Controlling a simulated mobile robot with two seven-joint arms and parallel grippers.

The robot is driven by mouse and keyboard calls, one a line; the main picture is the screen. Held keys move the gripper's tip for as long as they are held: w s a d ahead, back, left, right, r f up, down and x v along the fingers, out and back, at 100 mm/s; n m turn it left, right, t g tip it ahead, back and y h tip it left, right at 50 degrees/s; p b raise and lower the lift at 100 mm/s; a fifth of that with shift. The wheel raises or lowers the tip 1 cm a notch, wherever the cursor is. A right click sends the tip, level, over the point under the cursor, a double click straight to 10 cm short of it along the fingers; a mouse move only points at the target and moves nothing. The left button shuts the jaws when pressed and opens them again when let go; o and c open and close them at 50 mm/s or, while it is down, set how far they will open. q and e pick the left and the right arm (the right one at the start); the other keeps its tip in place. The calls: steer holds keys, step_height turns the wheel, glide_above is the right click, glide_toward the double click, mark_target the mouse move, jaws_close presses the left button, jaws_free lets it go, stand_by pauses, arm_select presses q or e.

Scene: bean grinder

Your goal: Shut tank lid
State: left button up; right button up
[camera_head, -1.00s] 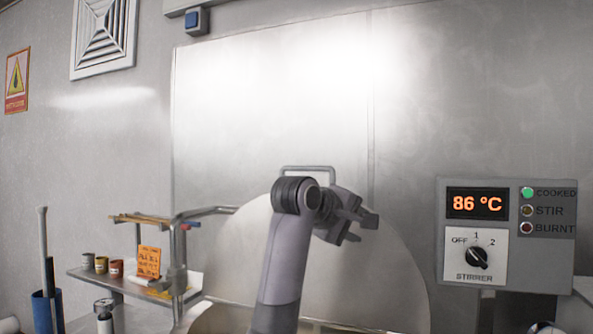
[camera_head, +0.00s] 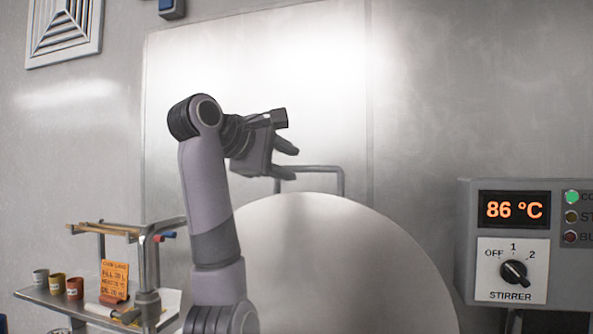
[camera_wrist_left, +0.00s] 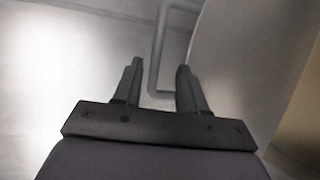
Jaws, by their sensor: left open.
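The tank lid (camera_head: 345,265) is a large round grey metal disc standing raised in the head view, with its lower part out of the picture. A grey bar handle (camera_head: 342,180) shows above its top edge. My left gripper (camera_head: 289,160) is open and empty, above and beside the left part of the handle. In the left wrist view the handle (camera_wrist_left: 157,60) shows beyond and between the open fingers (camera_wrist_left: 156,80), and the lid (camera_wrist_left: 245,65) fills the right side. No contact with the handle can be made out. My right gripper is not in view.
A control box (camera_head: 530,240) with an 86 °C display and a stirrer knob stands at the right. A shelf (camera_head: 50,296) with small cups and an orange note is at the lower left. Behind the lid is a flat metal wall panel (camera_head: 420,110).

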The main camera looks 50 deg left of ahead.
mark_target(302, 168)
arm_select(q)
steer(key=shift+a+r, duration=0.2)
steer(key=shift+a, duration=0.1)
steer(key=p+x, duration=0.1)
steer(key=x, duration=0.6)
steer(key=shift+p, duration=0.4)
steer(key=shift+s, duration=0.1)
jaws_close()
